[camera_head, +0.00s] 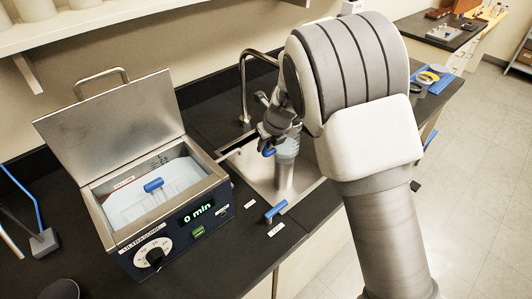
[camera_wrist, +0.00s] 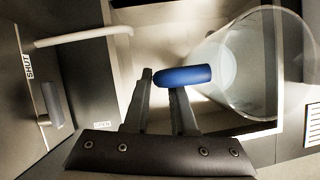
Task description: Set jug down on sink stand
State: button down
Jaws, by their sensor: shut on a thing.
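The jug (camera_head: 288,143) is a clear cup with a blue handle, held upright over the sink in the head view. In the wrist view the clear jug (camera_wrist: 262,70) lies to the right, its blue handle (camera_wrist: 183,76) at my fingertips. My gripper (camera_head: 270,134) is shut on that handle; it also shows in the wrist view (camera_wrist: 163,82). The sink stand (camera_head: 284,177) is a grey post in the sink, directly below the jug in the head view. I cannot tell whether the jug's base touches it.
The steel sink (camera_head: 306,197) has a tall faucet (camera_head: 243,85) behind it. An ultrasonic bath (camera_head: 185,226) stands left, lid open, display at 0 min, with a blue-handled basket (camera_head: 152,202) inside. A blue lever (camera_head: 276,210) sits at the sink's front edge.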

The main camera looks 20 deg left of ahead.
aim_at(266, 153)
notch_tip(266, 153, down, 4)
jog(key=shift+r, duration=0.3)
jog(key=c, duration=0.7)
grip_release()
jog(key=shift+c, duration=0.2)
jog(key=p+v, duration=0.1)
jog(key=v, duration=1.1)
